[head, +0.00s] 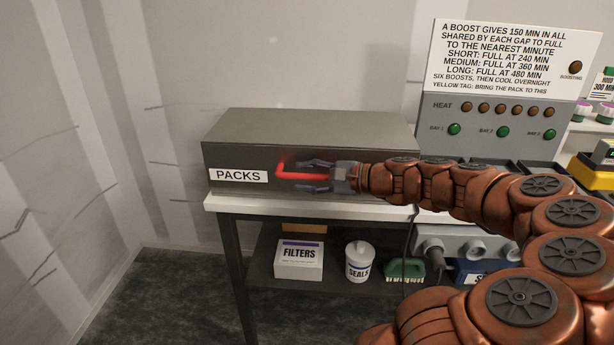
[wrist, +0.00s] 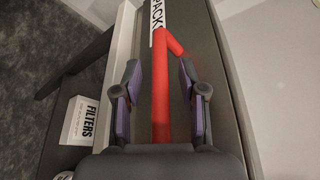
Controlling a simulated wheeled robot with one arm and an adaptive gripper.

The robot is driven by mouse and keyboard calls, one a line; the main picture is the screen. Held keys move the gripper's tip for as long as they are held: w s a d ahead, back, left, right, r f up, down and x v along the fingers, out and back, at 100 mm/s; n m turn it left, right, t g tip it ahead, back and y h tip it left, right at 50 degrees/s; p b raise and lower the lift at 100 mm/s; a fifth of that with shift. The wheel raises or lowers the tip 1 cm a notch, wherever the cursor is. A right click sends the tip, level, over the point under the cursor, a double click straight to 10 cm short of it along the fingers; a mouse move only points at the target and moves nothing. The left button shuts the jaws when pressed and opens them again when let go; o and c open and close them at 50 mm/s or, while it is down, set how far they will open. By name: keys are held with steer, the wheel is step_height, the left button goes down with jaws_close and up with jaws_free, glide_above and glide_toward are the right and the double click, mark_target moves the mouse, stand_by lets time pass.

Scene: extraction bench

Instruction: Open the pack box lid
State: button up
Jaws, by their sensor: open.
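The pack box (head: 310,125) is a long grey box labelled PACKS, standing on the left part of the bench with its lid down. A red bar handle (head: 298,176) is on its front face. It also shows in the wrist view (wrist: 160,95), running between the fingers. My gripper (head: 305,175) is open at the front of the box, with one finger above and one below the handle. In the wrist view my gripper (wrist: 158,85) has a finger on each side of the red bar, with gaps visible. The handle's right end is hidden by my gripper.
A heat panel (head: 490,125) with lights stands to the right. Free floor and wall lie to the left.

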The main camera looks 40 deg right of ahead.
steer(key=shift+c, duration=0.2)
jaws_close()
stand_by(0.6)
